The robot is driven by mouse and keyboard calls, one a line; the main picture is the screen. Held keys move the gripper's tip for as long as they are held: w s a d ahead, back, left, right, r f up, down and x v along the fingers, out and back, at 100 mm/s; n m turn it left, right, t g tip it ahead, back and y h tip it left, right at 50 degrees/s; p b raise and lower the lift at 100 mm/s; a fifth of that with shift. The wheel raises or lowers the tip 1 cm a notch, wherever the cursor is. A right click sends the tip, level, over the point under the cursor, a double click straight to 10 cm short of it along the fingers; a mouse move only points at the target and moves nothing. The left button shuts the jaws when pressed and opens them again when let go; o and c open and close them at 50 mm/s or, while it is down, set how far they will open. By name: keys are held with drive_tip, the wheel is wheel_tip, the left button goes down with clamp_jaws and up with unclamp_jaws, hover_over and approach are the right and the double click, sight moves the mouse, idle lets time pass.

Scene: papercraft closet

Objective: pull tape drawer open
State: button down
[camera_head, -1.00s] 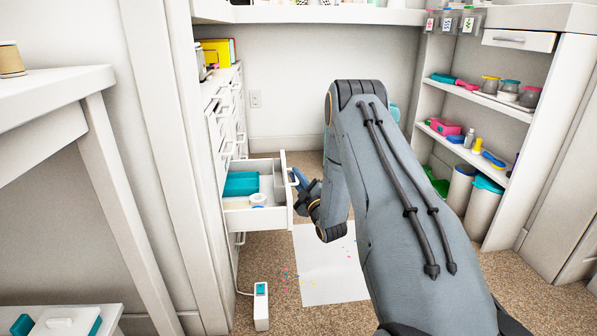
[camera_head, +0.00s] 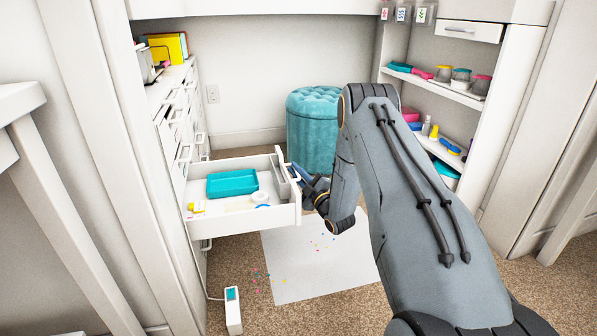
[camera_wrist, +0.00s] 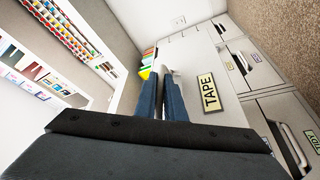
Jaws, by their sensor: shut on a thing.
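The tape drawer (camera_head: 245,217) is a white drawer pulled well out of the white drawer unit on the left in the head view. A teal tray (camera_head: 232,183), a white tape roll (camera_head: 260,197) and a small yellow item (camera_head: 197,207) lie in it. Its front bears a TAPE label (camera_wrist: 210,93) in the wrist view. My gripper (camera_head: 296,176) is at the drawer front, shut on the handle. In the wrist view the blue fingers (camera_wrist: 165,90) are close together beside the label and hide most of the handle.
A teal tufted stool (camera_head: 312,130) stands behind my arm. White paper (camera_head: 300,280) with colored scraps lies on the carpet. A white box with a cord (camera_head: 233,312) stands below the drawer. Shelves (camera_head: 450,90) with craft supplies are at the right.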

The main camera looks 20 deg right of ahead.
drive_tip(key=shift+d, duration=0.1)
drive_tip(key=c, duration=2.1)
unclamp_jaws()
drive_tip(key=p+v, duration=0.3)
drive_tip(key=v, duration=0.5)
drive_tip(key=shift+f, duration=0.1)
